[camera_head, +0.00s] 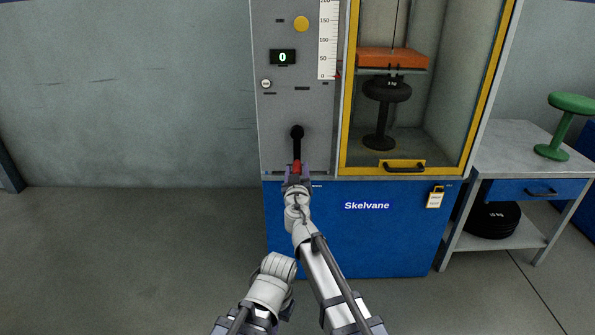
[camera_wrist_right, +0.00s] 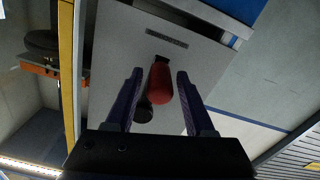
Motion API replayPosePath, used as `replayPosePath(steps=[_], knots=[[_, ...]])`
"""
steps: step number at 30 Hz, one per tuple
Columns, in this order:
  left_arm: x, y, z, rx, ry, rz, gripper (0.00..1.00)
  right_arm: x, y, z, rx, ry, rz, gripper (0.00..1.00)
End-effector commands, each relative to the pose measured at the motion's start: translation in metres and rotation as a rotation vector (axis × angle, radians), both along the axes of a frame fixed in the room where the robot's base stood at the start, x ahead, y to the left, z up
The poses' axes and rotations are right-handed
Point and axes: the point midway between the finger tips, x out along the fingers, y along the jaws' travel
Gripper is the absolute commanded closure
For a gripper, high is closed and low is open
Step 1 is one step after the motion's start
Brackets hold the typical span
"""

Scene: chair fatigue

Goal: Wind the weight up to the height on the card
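The orange weight (camera_head: 392,58) hangs on a cord inside the yellow-framed cabinet, just above a black stool (camera_head: 380,120). The white scale (camera_head: 327,40) beside it has a red pointer near 0. The crank (camera_head: 297,133) has a black hub, with its arm pointing down to a red handle (camera_head: 296,168). In the right wrist view the red handle (camera_wrist_right: 160,82) lies between the fingers of my open right gripper (camera_wrist_right: 160,100), with gaps on both sides. My right gripper (camera_head: 297,176) is at the handle. A yellow-edged card (camera_head: 435,198) hangs on the blue front; its text is unreadable. My left gripper is not visible.
The grey panel carries a yellow button (camera_head: 301,24), a display (camera_head: 283,57) reading 0 and a small white knob (camera_head: 266,84). The cabinet door's handle (camera_head: 404,167) is low down. A side table (camera_head: 500,150) with a green stool (camera_head: 568,125) stands right. The floor at left is clear.

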Motion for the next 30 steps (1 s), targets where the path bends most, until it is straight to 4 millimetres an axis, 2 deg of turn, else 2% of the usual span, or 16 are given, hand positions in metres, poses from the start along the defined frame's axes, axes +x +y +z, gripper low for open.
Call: replayPosePath(steps=[1,14,30], knots=[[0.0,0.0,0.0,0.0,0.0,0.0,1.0,-0.0001,-0.0001,0.0,0.0,0.0,0.0,0.53],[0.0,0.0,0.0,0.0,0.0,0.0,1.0,-0.0001,-0.0001,0.0,0.0,0.0,0.0,1.0],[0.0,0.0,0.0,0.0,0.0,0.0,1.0,-0.0001,0.0,0.0,0.0,0.0,0.0,1.0]])
